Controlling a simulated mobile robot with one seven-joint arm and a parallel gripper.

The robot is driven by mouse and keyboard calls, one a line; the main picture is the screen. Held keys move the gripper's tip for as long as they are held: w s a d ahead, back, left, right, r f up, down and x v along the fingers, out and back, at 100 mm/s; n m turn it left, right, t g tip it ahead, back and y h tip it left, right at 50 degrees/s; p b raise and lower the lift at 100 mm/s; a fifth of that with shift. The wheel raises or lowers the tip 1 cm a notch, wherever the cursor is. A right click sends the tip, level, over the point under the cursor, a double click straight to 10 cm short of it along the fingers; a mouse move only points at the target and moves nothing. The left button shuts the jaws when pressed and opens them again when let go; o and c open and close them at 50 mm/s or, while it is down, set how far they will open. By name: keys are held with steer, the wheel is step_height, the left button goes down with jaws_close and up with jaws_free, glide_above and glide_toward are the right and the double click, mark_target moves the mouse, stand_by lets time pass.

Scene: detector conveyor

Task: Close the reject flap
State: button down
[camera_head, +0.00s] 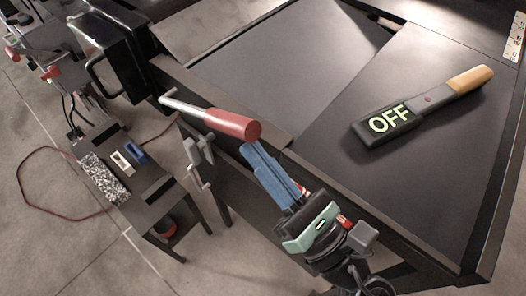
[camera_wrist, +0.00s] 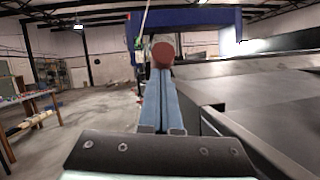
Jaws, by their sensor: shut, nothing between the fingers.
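A red cylindrical handle (camera_head: 232,125) on a silver rod sticks out along the near-left edge of the dark conveyor table (camera_head: 440,170). In the wrist view the round red end of the handle (camera_wrist: 163,54) shows just beyond my fingertips. My gripper (camera_head: 249,152) has long blue fingers, shut with nothing between them. The fingertips are right beside and below the handle's free end; I cannot tell whether they touch it. A flat dark panel (camera_head: 285,65) lies behind the handle, with a seam on its right side. I cannot tell for sure which part is the reject flap.
A detector wand marked OFF (camera_head: 400,120) lies on the table. A black box with a bar handle (camera_head: 115,55) stands at the left end. Below is a small dark stand (camera_head: 150,200) with small blocks. Metal clamps (camera_head: 197,160) hang under the edge. Floor at lower left is mostly clear.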

mark_target(246, 131)
steer(key=shift+g, duration=0.5)
steer(key=shift+w+a+r+p, duration=0.25)
steer(key=shift+r+p, duration=0.4)
steer(key=shift+r, duration=0.25)
steer(key=shift+w+a+r+p, duration=0.1)
steer(key=shift+a+r+p, duration=0.2)
steer(key=shift+r+p, duration=0.45)
steer(key=shift+w+a+r+p, duration=0.25)
steer(key=shift+r+p, duration=0.3)
steer(key=shift+r, duration=0.65)
